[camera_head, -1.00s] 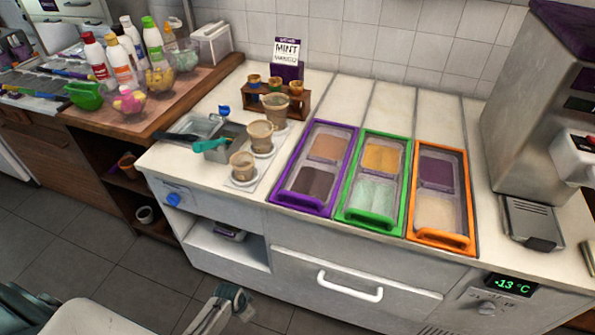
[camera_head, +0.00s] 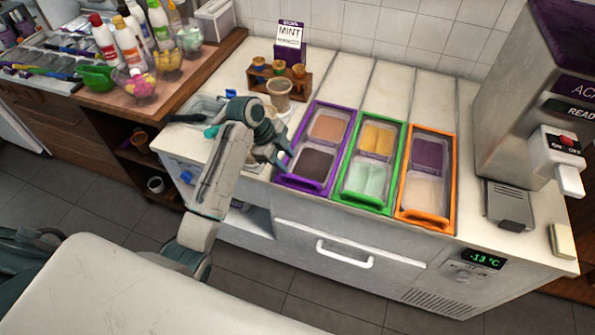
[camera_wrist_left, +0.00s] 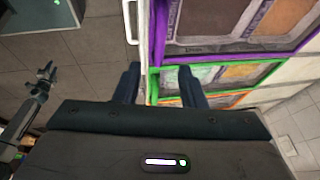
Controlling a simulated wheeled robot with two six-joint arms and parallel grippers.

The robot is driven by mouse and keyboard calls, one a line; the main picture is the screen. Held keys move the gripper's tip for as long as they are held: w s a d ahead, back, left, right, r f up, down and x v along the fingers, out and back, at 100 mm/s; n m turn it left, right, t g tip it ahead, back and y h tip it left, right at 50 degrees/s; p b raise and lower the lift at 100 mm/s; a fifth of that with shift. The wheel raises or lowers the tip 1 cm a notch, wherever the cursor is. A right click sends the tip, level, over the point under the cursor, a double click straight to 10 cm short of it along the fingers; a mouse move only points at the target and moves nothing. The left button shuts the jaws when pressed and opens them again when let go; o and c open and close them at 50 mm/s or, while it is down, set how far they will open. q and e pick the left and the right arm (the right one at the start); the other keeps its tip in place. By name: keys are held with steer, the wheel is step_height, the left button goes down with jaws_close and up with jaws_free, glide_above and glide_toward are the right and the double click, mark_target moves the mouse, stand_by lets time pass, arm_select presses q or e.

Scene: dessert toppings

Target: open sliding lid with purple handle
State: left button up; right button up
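The purple-framed sliding lid (camera_head: 317,150) is on the counter, leftmost of three, with its purple handle (camera_head: 303,184) at the front end. Two toppings show through it, orange-brown behind and dark brown in front. My left gripper (camera_head: 279,160) is just left of the lid's front part, above the counter. In the left wrist view my left gripper (camera_wrist_left: 160,75) has its fingers apart with nothing between them; the purple frame (camera_wrist_left: 158,35) is ahead of them. Contact is not visible. What looks like my right gripper (camera_wrist_left: 42,88) shows at the left of that view.
Green (camera_head: 368,165) and orange (camera_head: 428,178) framed lids are to the right. A rack of small cups (camera_head: 285,78) and a brown cup (camera_head: 280,95) stand behind my left gripper. A drawer with a white handle (camera_head: 343,256) is below the lids.

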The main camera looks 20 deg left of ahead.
mark_target(301, 177)
arm_select(q)
steer(key=p+x, duration=0.2)
steer(key=x, duration=0.5)
steer(key=shift+d+f, duration=0.1)
steer(key=shift+d, duration=0.05)
steer(key=shift+w+d+f+p, duration=0.1)
steer(key=shift+d+f+p, duration=0.15)
steer(key=shift+f, duration=0.4)
jaws_close()
